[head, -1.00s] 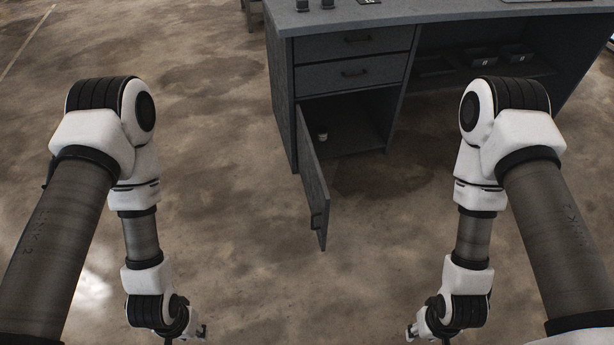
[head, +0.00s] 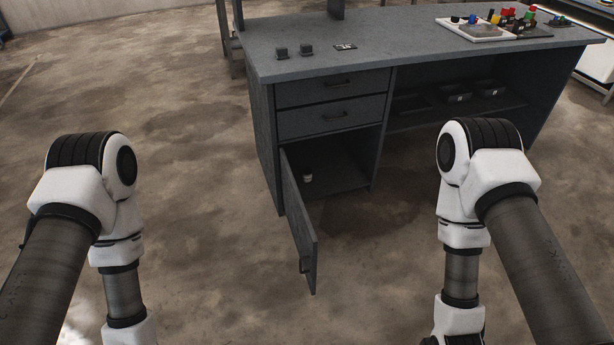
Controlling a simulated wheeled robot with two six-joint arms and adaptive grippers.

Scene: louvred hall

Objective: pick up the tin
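A small pale tin-like object with a dark band (head: 307,174) stands inside the open lower cupboard of the grey workbench (head: 284,70), near the hinge side of the door. It is small in the view and its details are hard to make out. The cupboard door (head: 303,232) hangs wide open toward me. Both my arms hang at the sides of the view, well short of the cupboard. My left and right grippers are below the bottom edge of the picture.
Two closed drawers (head: 330,118) sit above the cupboard. Dark bins (head: 457,97) stand on the shelf at right. A tray with coloured parts (head: 476,29) and two small dark blocks (head: 294,51) are on the benchtop. The floor before the bench is clear.

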